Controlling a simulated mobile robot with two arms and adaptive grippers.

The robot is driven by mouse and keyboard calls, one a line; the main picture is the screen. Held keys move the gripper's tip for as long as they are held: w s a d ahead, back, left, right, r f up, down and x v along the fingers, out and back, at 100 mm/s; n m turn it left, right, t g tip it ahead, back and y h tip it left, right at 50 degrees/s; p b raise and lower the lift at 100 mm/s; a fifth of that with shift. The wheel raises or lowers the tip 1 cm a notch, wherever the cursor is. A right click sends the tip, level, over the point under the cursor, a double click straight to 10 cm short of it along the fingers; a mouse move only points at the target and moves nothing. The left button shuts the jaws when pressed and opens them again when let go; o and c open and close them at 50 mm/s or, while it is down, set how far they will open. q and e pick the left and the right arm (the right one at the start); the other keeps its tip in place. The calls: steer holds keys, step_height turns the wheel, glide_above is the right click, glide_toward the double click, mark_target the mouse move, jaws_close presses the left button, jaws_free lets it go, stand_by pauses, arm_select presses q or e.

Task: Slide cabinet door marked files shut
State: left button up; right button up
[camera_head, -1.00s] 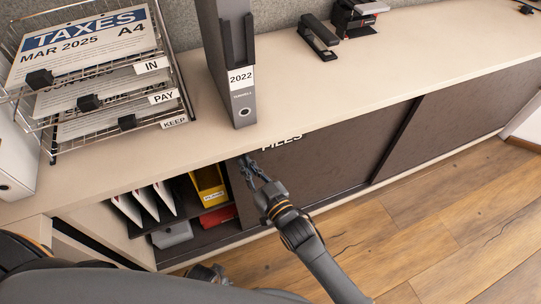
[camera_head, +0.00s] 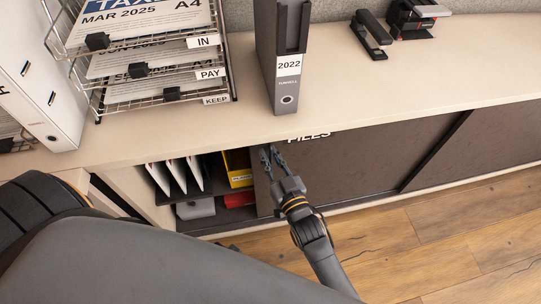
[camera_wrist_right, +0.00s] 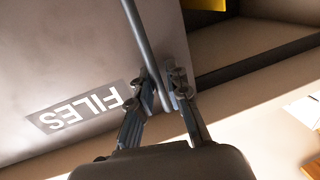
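The dark sliding door marked FILES (camera_head: 345,165) covers the middle of the low cabinet; its white label is partly hidden under the countertop edge. To its left a gap stands open. In the right wrist view the FILES label (camera_wrist_right: 75,108) appears upside down, beside a slim bar handle (camera_wrist_right: 143,40). My right gripper (camera_head: 271,156) is at the door's left end. In the wrist view its fingertips (camera_wrist_right: 165,92) are close together, one on each side of the handle, and look shut on it. My left gripper is not in view; a grey arm of mine covers the lower left.
In the gap are white files (camera_head: 182,175), a yellow binder (camera_head: 238,167), a red item (camera_head: 240,199) and a grey box (camera_head: 196,208). The countertop (camera_head: 400,85) carries a wire tray rack (camera_head: 155,107), a 2022 binder (camera_head: 288,90) and a stapler (camera_head: 371,32). Wooden floor (camera_head: 450,240) is clear.

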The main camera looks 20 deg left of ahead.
steer(key=v, duration=1.2)
